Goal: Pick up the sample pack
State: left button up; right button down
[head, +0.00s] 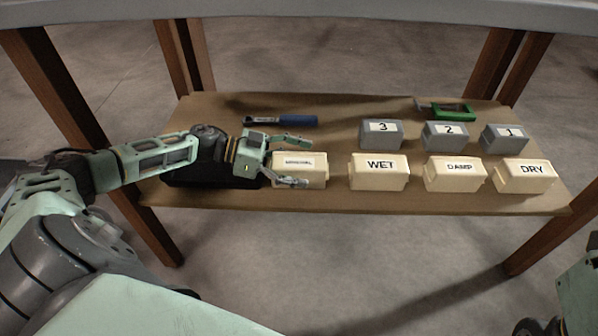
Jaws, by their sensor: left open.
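No label that I can read says sample pack, so I cannot tell which box it is. A cream box with a small, hard-to-read label (313,172) stands at the left end of the front row on the low wooden shelf. My left gripper (308,162) is open, its fingers pointing right. In the picture one finger lies above this box and the other overlaps its lower left part. I cannot tell whether they touch it. Cream boxes marked WET (379,182), DAMP (455,183) and DRY (525,186) stand to the right.
Grey boxes 3 (381,143), 2 (445,143) and 1 (504,146) form the row behind. A blue-handled tool (285,120) and a green tool (450,110) lie at the back. A black item (205,183) lies under my left arm. A tabletop edge (300,14) crosses the top.

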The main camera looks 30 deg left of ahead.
pick_arm(q)
jog(key=shift+c, duration=0.3)
jog(key=c, duration=1.5)
jog(key=shift+r, duration=0.1)
jog(key=shift+c, duration=0.5)
